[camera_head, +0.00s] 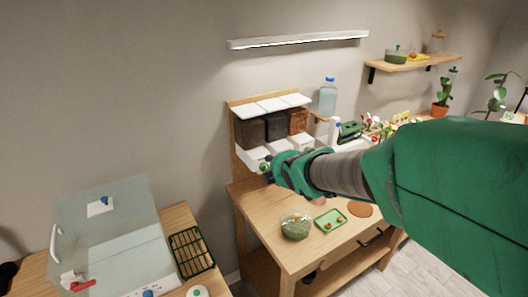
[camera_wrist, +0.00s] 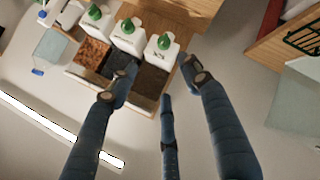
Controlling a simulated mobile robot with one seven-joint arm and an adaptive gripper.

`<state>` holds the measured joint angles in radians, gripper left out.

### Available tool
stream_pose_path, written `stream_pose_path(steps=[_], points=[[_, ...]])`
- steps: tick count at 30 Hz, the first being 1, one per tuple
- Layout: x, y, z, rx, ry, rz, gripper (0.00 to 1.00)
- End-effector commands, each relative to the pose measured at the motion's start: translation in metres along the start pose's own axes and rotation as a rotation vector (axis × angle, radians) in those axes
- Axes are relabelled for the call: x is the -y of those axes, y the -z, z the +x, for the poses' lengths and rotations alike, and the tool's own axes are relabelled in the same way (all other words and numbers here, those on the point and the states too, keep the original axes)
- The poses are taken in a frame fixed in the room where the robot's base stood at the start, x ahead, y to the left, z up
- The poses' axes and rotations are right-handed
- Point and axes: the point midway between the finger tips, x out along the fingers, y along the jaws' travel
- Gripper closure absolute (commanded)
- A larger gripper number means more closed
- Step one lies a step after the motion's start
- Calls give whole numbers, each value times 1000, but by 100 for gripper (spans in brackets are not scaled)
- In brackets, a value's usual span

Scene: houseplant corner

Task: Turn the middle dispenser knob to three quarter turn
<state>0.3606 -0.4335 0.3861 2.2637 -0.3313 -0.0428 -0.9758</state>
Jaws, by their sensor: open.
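The dispenser has three bins side by side on a wooden stand, and its middle bin (camera_head: 276,126) holds dark, nearly black material. In the wrist view, which sees the dispenser upside down, each white spout block carries a green knob. The middle knob (camera_wrist: 128,26) lies between the left knob (camera_wrist: 95,12) and the right knob (camera_wrist: 164,42). My gripper (camera_wrist: 158,65) is open and empty, its fingers spread below the knobs in that picture; I see no contact with the middle knob. In the head view my gripper (camera_head: 270,167) is in front of the dispenser and hides most of the knobs.
A wooden table (camera_head: 270,213) below holds a glass bowl (camera_head: 295,226) and a green tray (camera_head: 330,219). A water bottle (camera_head: 327,96) stands right of the bins. A white lamp bar (camera_head: 300,40) hangs above.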

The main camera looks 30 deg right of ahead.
Motion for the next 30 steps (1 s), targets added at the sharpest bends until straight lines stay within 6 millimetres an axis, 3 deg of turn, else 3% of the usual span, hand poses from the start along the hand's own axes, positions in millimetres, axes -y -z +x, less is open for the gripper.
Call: stream_pose_path(steps=[6,15,21,30], points=[[-20,-39,64,-35,-122,-346,52],[-16,-91,123,-77,-319,-794,52],[5,-124,139,-79,-478,-1045,52],[33,-153,133,-37,-667,-1257,52]])
